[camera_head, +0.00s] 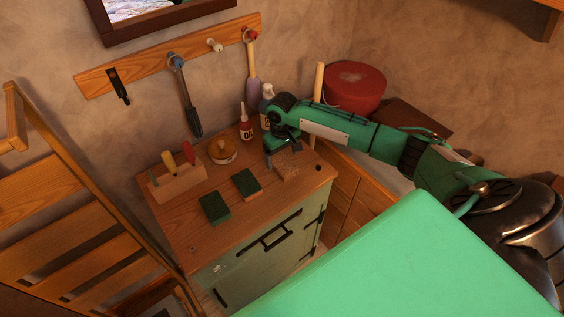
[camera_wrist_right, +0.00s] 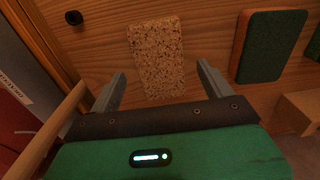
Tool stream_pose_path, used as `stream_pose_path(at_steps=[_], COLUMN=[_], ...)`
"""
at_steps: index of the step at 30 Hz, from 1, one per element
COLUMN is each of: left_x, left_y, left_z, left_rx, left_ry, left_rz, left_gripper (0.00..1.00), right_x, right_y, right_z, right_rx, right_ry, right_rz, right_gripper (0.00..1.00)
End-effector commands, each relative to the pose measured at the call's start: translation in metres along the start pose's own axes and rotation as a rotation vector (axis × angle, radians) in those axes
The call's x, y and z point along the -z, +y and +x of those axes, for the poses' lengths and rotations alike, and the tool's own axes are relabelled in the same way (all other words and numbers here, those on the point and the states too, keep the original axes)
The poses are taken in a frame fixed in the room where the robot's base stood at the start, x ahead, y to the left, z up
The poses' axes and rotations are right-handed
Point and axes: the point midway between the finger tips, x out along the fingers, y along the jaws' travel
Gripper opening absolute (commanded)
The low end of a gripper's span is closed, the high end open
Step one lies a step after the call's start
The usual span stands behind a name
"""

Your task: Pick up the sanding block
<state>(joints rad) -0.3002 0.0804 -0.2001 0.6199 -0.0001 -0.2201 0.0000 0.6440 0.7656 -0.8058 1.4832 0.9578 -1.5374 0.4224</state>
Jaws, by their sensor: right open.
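The sanding block appears to be the speckled, cork-like tan block (camera_head: 287,172) lying on the wooden cabinet top, near its right end. In the right wrist view the same block (camera_wrist_right: 157,55) lies ahead of the fingertips, roughly centred between them. My right gripper (camera_head: 282,155) is open and empty, just above and behind the block, with its fingers pointing down. The fingers show apart in the wrist view, and neither seems to touch the block. My left gripper is not in view.
Two green-topped blocks (camera_head: 247,184) (camera_head: 214,207) lie left of the sanding block. A tool holder (camera_head: 178,186), a round wooden-topped tin (camera_head: 222,151) and a red glue bottle (camera_head: 246,127) stand further back. A red round stool seat (camera_head: 355,88) is beyond my right arm.

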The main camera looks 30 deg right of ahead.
Motion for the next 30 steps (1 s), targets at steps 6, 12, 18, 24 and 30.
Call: stream_pose_path(at_steps=[6,12,18,24,30], left_x=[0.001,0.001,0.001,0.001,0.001], left_y=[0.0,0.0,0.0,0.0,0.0], left_z=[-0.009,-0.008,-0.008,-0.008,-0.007], left_rx=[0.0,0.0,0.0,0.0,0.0], left_ry=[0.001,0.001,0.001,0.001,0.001], left_rz=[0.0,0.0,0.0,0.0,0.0], left_gripper=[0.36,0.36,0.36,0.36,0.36], right_x=[0.0,0.0,0.0,0.0,0.0], right_y=[0.0,0.0,0.0,0.0,0.0], right_z=[0.021,0.023,0.023,0.023,0.021], right_rx=[-0.001,-0.001,-0.001,-0.001,-0.001], right_ry=[0.001,0.002,0.002,0.002,0.002], right_rz=[0.001,0.0,0.0,0.001,0.001], right_gripper=[0.82,0.82,0.48,0.33,0.33])
